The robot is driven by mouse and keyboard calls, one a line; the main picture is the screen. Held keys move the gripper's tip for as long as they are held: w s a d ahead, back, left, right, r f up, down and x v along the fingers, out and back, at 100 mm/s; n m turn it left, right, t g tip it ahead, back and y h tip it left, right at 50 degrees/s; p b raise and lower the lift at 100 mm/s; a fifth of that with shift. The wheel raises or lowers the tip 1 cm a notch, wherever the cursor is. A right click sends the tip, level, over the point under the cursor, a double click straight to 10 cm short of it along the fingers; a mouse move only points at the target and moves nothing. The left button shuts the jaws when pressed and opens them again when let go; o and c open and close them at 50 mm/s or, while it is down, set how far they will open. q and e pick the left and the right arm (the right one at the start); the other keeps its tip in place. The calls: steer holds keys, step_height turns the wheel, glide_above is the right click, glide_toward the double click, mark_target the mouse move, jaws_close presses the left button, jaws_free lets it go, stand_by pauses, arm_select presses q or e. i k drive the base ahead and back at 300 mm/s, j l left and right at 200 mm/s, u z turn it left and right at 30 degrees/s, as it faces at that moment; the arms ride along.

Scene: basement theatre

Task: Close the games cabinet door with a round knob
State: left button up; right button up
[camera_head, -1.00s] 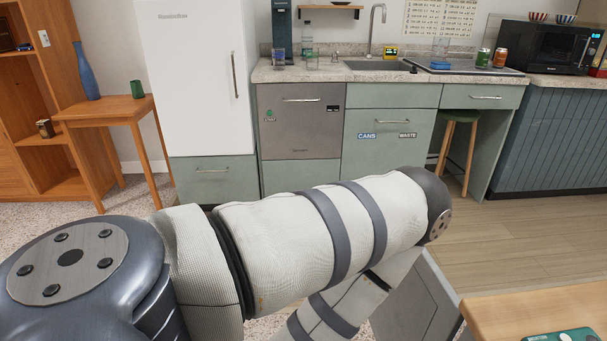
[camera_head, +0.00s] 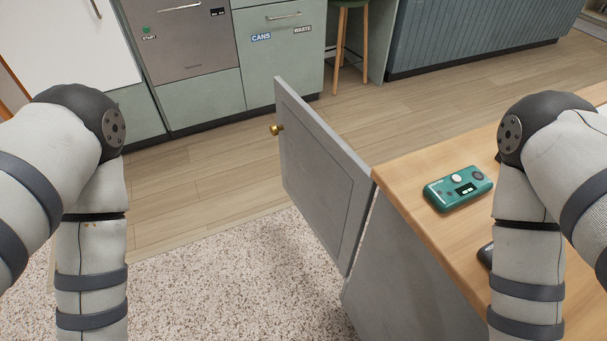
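The games cabinet door (camera_head: 318,180) is a grey panel that stands open, swung out from the grey cabinet (camera_head: 400,275). Its round brass knob (camera_head: 277,130) is on the door's far, free edge, on the left side. The cabinet has a wooden top. My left arm comes in at the left and my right arm at the right, over the wooden top. Both bend downward out of the frame, and neither gripper shows. No part of my arms is seen touching the door or knob.
A green device (camera_head: 458,188) lies on the wooden top (camera_head: 410,187), with a dark object (camera_head: 486,256) partly hidden by my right arm. Speckled carpet (camera_head: 240,275) and wood floor (camera_head: 200,200) are clear left of the door. Kitchen cabinets (camera_head: 275,65) and a stool (camera_head: 350,40) stand behind.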

mark_target(333, 188)
steer(key=i+j+z, duration=0.15)
steer(key=j+z, duration=0.3)
steer(key=j, duration=0.2)
steer(key=j+z, duration=0.4)
steer(key=j, duration=0.3)
